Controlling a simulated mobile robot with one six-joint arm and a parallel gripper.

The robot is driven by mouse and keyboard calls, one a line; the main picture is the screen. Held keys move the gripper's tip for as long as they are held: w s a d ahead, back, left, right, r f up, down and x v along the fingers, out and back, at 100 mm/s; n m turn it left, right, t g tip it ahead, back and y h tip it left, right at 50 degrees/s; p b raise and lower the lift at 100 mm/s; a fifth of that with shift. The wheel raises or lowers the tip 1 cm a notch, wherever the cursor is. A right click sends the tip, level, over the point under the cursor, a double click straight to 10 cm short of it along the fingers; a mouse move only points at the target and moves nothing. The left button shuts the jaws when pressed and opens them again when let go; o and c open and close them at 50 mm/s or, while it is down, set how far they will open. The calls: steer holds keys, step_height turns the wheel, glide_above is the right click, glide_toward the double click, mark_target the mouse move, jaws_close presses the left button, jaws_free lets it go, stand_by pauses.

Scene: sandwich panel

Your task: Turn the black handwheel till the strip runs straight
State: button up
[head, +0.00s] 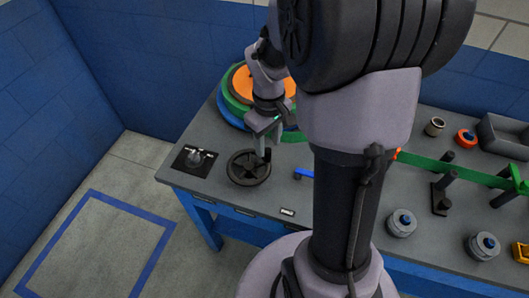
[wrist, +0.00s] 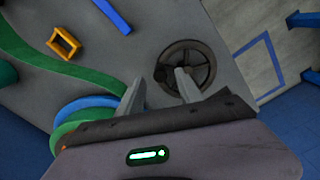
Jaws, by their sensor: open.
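The black handwheel (head: 239,176) lies flat near the bench's front left corner, with a knob on its rim; it also shows in the wrist view (wrist: 206,72). My gripper (head: 264,150) is open and empty beside and over the wheel's far right side in the head view. In the wrist view one finger of my gripper (wrist: 160,80) overlaps the rim and the other is off to its left; contact cannot be told. The green strip (head: 440,166) runs on edge to the right past dark posts; it bends in the wrist view (wrist: 90,72). My arm hides its middle in the head view.
Colored coils (head: 236,98) are stacked at the back left of the bench. A black switch plate (head: 185,159) is left of the wheel. Floor left is clear.

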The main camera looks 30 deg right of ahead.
mark_target(268, 151)
step_height(268, 151, down, 4)
steer(key=shift+f+b, duration=0.15)
steer(key=shift+b, duration=0.5)
jaws_close()
steer(key=shift+s+m, duration=0.15)
steer(key=shift+m, duration=0.15)
steer(key=s+m, duration=0.1)
steer(key=m, duration=0.1)
steer(key=s+a+m, duration=0.1)
steer(key=m, duration=0.1)
steer(key=shift+a+m, duration=0.15)
steer(key=shift+m, duration=0.15)
steer(key=m, duration=0.1)
steer(key=s+a+m, duration=0.1)
steer(key=m, duration=0.1)
steer(key=shift+b, duration=0.4)
steer(key=shift+s+a+m, duration=0.25)
steer(key=shift+a+m, duration=0.4)
steer(key=shift+m, duration=0.65)
